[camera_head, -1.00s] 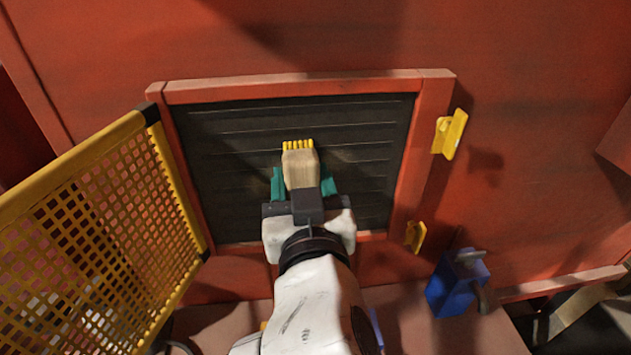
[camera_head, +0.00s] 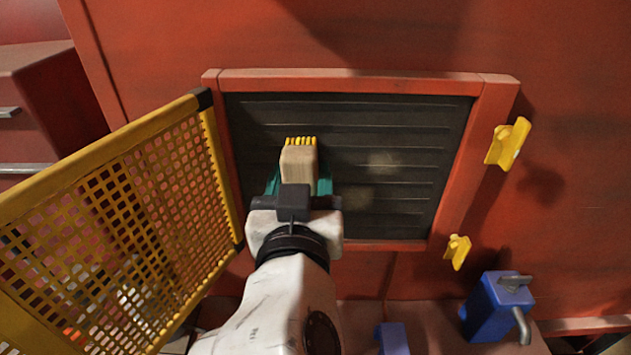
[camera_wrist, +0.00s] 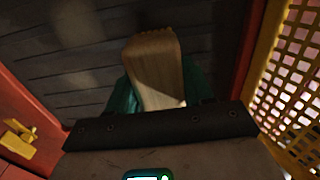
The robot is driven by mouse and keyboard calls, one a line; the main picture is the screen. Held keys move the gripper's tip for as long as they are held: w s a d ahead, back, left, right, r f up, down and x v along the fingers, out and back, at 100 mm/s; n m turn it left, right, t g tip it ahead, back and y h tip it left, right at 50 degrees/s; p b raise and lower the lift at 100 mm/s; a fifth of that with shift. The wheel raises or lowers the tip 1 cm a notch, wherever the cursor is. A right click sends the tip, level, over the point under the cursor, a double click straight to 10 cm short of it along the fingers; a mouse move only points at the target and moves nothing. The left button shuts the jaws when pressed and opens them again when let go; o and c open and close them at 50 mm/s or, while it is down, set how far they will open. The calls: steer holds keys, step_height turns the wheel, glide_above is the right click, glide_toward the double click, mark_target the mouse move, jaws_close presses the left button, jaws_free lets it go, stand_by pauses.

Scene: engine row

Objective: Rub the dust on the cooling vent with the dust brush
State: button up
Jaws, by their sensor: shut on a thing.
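The cooling vent (camera_head: 410,130) is a dark slatted panel in a red frame. Pale dust patches (camera_head: 382,162) show on its slats, right of the brush; a light patch (camera_wrist: 75,82) also shows in the wrist view. The dust brush (camera_head: 299,164) has a wooden block and yellow bristles pointing up in the head view. My gripper (camera_head: 298,186), with green fingers, is shut on the brush. It holds it in front of the vent's left part. I cannot tell whether the bristles touch the slats.
A yellow mesh guard (camera_head: 110,220) stands swung open at the left of the vent. Two yellow latches (camera_head: 508,144) (camera_head: 457,252) stick out at the right. A blue box-like object (camera_head: 497,306) with a grey handle sits at the lower right.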

steer(key=shift+a, duration=0.95)
steer(key=shift+s+a+b, duration=0.1)
steer(key=shift+s+b, duration=0.2)
steer(key=shift+s, duration=2.65)
steer(key=s, duration=0.3)
